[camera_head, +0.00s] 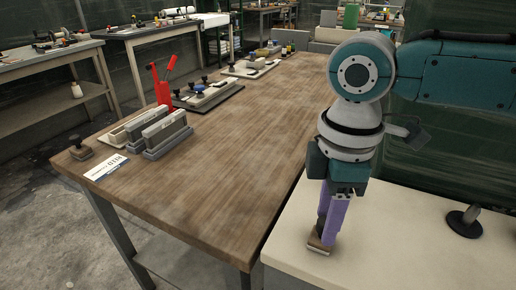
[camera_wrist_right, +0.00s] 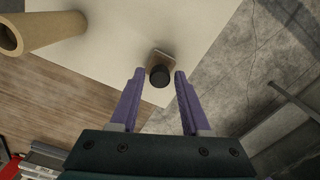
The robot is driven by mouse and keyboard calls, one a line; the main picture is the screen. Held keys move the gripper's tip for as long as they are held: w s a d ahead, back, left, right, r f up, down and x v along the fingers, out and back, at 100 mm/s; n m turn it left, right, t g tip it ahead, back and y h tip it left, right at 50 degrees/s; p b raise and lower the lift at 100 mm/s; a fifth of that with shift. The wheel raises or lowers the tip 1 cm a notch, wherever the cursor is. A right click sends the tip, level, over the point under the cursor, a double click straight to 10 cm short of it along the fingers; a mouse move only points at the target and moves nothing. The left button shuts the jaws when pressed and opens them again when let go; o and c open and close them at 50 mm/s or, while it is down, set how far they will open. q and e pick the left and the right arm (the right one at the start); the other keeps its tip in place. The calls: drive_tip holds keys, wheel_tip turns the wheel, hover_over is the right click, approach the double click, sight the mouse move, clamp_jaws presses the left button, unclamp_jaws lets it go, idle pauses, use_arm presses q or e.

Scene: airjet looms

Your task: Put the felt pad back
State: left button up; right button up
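A small felt pad with a brown base (camera_head: 320,246) lies on the cream table near its front left corner, under my right gripper (camera_head: 328,232). In the right wrist view, the pad's dark round knob (camera_wrist_right: 160,76) stands between the tips of my right gripper (camera_wrist_right: 158,78), and part of its base shows behind the knob. The purple fingers are apart, with a gap visible on both sides of the knob. A similar brown block with a dark knob (camera_head: 80,149) sits at the left edge of the wooden table. My left gripper is not in view.
The wooden table (camera_head: 215,158) has a clear middle. Grey blocks (camera_head: 166,134), a white label card (camera_head: 105,168) and a red tool (camera_head: 162,85) stand along its left side. A cardboard tube (camera_wrist_right: 45,30) shows in the wrist view.

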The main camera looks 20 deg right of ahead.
sight(322, 218)
drive_tip(key=shift+o, duration=0.7)
drive_tip(key=shift+f+b, duration=0.15)
drive_tip(key=shift+b, duration=0.2)
wheel_tip(322, 218, up, 10)
drive_tip(key=s+a+f+m+t+y, duration=0.1)
drive_tip(key=s+a+f+m, duration=0.15)
drive_tip(key=s+a, duration=0.2)
drive_tip(key=s+a+f+m+t+y, duration=0.1)
drive_tip(key=s+a+f+y, duration=0.1)
drive_tip(key=s+a+f, duration=0.3)
drive_tip(key=s+d+m+t+h+p, duration=0.2)
drive_tip(key=s+d+m+h, duration=0.1)
drive_tip(key=s+d+m, duration=0.35)
wheel_tip(322, 218, up, 49)
drive_tip(key=p, duration=4.7)
drive_tip(key=shift+f+m, duration=0.2)
drive_tip(key=shift+m, duration=0.1)
